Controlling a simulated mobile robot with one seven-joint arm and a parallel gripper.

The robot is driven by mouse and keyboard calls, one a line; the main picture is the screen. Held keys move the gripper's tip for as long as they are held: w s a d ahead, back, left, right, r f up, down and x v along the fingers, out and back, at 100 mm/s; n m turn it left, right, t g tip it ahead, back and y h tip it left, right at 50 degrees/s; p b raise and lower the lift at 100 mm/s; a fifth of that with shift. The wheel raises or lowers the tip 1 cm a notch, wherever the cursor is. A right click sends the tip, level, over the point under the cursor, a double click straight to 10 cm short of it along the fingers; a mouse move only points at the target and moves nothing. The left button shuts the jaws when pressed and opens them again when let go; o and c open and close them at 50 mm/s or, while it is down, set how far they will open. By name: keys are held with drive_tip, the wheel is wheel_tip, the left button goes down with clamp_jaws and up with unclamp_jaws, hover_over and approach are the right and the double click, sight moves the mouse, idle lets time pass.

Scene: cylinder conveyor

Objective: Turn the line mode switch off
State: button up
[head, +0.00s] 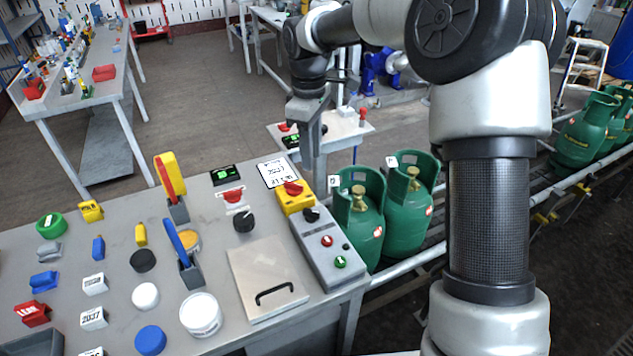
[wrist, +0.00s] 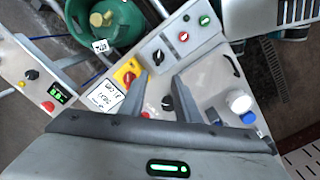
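A grey control box (head: 328,254) stands on the bench's right edge, with a black rotary knob (head: 311,214), a red button (head: 327,240) and a green button (head: 341,262). A yellow box with a red rotary knob (head: 293,188) adjoins it. Another black knob (head: 243,221) sits on the bench near a green display (head: 223,175). I cannot read which is the line mode switch. The control box knob also shows in the wrist view (wrist: 157,57), beyond my fingertips. My gripper (wrist: 162,76) is open and empty; in the head view (head: 312,168) it hangs above the yellow box.
Green gas cylinders (head: 408,215) stand on the conveyor right of the bench. A white label card (head: 277,173) lies beside the yellow box. A hatch with a black handle (head: 267,280), upright yellow and blue handles, jars and small blocks occupy the bench.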

sight(311, 211)
drive_tip(key=f, duration=0.6)
drive_tip(key=f+b, duration=0.1)
drive_tip(key=f, duration=0.5)
drive_tip(key=w+f, duration=0.1)
drive_tip(key=f, duration=0.6)
drive_tip(key=shift+r, duration=0.1)
clamp_jaws()
